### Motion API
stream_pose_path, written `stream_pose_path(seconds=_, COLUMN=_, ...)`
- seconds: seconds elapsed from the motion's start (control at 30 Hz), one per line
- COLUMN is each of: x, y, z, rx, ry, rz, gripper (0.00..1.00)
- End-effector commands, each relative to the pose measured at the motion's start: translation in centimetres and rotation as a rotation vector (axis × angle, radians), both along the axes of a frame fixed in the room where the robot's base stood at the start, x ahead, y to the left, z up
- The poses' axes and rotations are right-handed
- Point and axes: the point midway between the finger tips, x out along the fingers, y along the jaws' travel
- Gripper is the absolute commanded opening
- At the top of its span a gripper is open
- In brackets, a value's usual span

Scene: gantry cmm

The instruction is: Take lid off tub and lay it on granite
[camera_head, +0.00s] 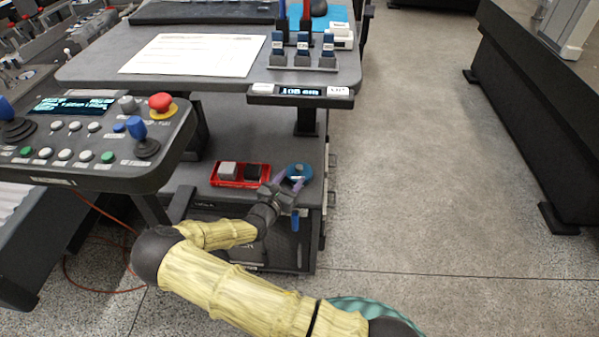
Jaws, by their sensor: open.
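A small round blue thing (305,168) with a greyish middle sits at the right end of the lower shelf, under the desk. It may be the tub with its lid, but it is too small to tell the lid apart. My gripper (289,177) reaches in over the shelf, with its purple fingers open at the near left side of the round thing. I cannot tell whether they touch it.
A red tray (239,184) with a light and a dark block lies just left of my gripper. The desk (100,72) overhangs the shelf (197,178). A control panel (90,140) with joysticks stands at the left. Open floor (430,150) lies between desk and dark block.

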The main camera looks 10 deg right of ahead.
Motion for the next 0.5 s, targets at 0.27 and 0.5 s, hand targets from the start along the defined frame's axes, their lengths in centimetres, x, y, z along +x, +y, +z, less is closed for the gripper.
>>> stream_pose_path(seconds=0.27, x=2.9, y=-2.4, z=0.0, rx=-0.001, ry=-0.001, rz=-0.001, gripper=0.48)
stream_pose_path(seconds=0.5, x=3.1, y=-2.6, z=0.1, rx=-0.001, ry=-0.001, rz=-0.002, gripper=0.48)
